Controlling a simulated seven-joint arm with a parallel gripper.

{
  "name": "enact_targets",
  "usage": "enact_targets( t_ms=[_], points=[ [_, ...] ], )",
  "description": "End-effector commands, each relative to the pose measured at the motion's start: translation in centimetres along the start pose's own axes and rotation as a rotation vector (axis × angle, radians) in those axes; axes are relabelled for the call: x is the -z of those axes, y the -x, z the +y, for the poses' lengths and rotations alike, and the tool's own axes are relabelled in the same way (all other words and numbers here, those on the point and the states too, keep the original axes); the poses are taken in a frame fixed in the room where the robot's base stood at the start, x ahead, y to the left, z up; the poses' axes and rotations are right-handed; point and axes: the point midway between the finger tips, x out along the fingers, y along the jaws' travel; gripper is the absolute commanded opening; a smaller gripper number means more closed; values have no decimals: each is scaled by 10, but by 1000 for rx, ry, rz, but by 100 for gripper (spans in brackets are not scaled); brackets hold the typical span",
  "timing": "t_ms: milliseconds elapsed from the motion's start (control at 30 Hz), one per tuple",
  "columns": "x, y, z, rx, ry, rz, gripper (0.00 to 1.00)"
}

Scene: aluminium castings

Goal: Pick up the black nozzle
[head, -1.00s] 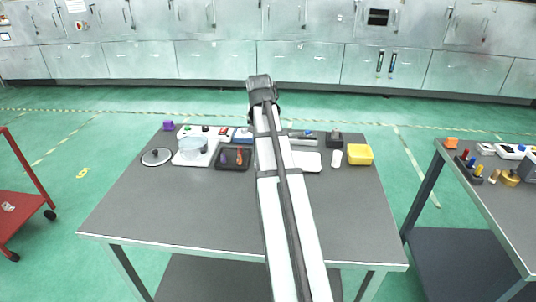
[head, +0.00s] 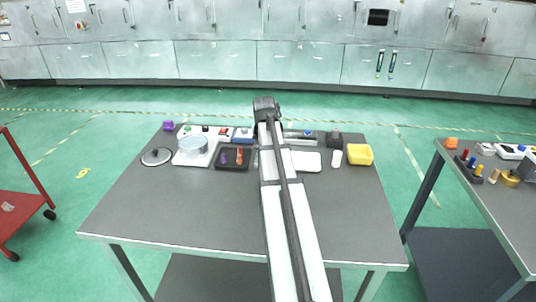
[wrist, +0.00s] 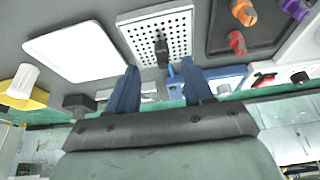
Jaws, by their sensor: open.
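In the wrist view a small dark upright piece, which looks like the black nozzle (wrist: 162,52), stands on a white perforated tray (wrist: 130,28). My gripper (wrist: 159,66) shows there as two blue fingers spread apart, with nothing held between them. The dark piece appears between and just beyond the fingertips; I cannot tell the exact gap. In the head view my arm reaches over the grey table (head: 200,215) and hides the nozzle and the fingers.
A black tray (head: 220,165) with orange and purple pieces lies left of my arm. A white flat plate (head: 307,167) and yellow bin (head: 360,154) are on the right. The table's front half is clear.

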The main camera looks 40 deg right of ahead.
Motion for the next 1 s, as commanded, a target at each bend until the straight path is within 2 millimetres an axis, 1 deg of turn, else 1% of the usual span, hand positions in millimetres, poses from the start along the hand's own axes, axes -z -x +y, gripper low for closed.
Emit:
enact_targets(
  t_ms=[167, 300, 433, 533, 733, 1000],
  points=[
    [2, -14, -1, -1, 0, -2, 51],
    [5, -32, -3, -1, 0, -3, 51],
    [4, -46, -3, 0, 0, -1, 51],
    [4, -50, -2, 0, 0, -1, 51],
    [4, -50, -2, 0, 0, 0, 51],
    [4, -50, -3, 0, 0, 0, 25]
  ],
)
